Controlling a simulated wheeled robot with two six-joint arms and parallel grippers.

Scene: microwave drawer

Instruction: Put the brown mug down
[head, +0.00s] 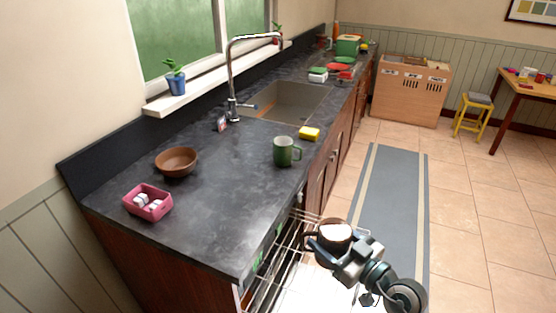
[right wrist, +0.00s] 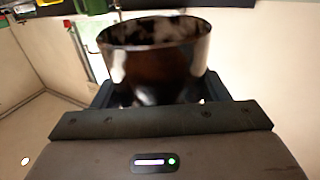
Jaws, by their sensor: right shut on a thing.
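The brown mug (head: 317,236) is at the lower middle of the head view, upright, with a pale interior showing at its top. My right gripper (head: 345,252) is shut on it and holds it beside the front of the counter, near a wire rack (head: 275,262). In the right wrist view the mug (right wrist: 155,60) sits between the dark fingers of my right gripper (right wrist: 155,95), dark brown and shiny. I cannot tell from these views whether its base touches anything. My left gripper is not in view.
The dark counter (head: 230,210) holds a green mug (head: 284,151), a yellow sponge (head: 309,133), a brown bowl (head: 176,161) and a pink tray (head: 147,202). A sink (head: 290,100) is farther back. The counter's front middle is clear. A grey rug (head: 385,190) lies on the floor.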

